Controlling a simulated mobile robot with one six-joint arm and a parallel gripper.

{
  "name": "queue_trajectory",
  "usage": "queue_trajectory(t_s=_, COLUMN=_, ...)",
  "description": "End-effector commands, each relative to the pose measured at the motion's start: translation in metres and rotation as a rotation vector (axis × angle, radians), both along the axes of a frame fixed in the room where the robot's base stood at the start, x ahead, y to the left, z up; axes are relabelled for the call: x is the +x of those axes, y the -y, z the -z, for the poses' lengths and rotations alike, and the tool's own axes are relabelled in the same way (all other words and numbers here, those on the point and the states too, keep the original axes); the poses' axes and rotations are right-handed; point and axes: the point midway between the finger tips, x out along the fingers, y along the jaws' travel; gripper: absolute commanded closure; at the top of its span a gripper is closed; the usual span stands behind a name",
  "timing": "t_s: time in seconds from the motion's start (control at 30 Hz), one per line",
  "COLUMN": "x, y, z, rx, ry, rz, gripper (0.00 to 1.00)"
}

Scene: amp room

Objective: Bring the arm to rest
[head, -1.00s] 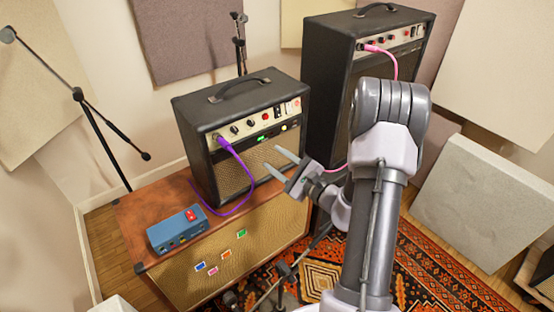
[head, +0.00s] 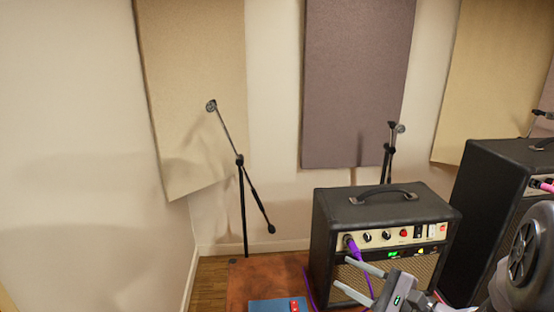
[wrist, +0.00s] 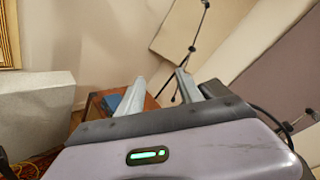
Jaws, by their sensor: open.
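My gripper (head: 357,281) is open and empty in the head view, in front of the lower front of the small black amp (head: 385,215). Its two grey fingers point left and stand apart. In the wrist view the fingers of my gripper (wrist: 160,92) are spread with nothing between them. My arm shows at the lower right of the head view, mostly cut off by the frame edge.
A purple cable (head: 357,250) is plugged into the small amp. A blue box (head: 272,306) with a red switch lies on the brown cabinet top (head: 262,278). A larger black amp (head: 490,210) stands right. Microphone stands (head: 242,190) are behind.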

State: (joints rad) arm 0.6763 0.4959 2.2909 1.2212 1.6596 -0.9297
Motion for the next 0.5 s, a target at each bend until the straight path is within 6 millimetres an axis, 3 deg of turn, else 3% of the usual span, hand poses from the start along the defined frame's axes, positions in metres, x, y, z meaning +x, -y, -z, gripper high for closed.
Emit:
queue_trajectory(t_s=0.03, x=-0.020, y=-0.045, z=-0.019, rx=-0.086, ry=-0.014, rz=-0.149, gripper=0.57)
queue_trajectory(t_s=0.1, x=-0.066, y=-0.103, z=-0.032, rx=-0.261, ry=-0.059, rz=-0.377, gripper=0.57)
queue_trajectory(t_s=0.2, x=-0.148, y=-0.148, z=-0.034, rx=-0.634, ry=-0.102, rz=-0.643, gripper=0.57)
queue_trajectory(t_s=0.3, x=-0.200, y=-0.141, z=-0.032, rx=-1.020, ry=-0.076, rz=-0.740, gripper=0.57)
queue_trajectory(t_s=0.4, x=-0.219, y=-0.119, z=-0.042, rx=-1.315, ry=0.000, rz=-0.718, gripper=0.57)
queue_trajectory(t_s=0.5, x=-0.224, y=-0.105, z=-0.053, rx=-1.481, ry=0.069, rz=-0.667, gripper=0.57)
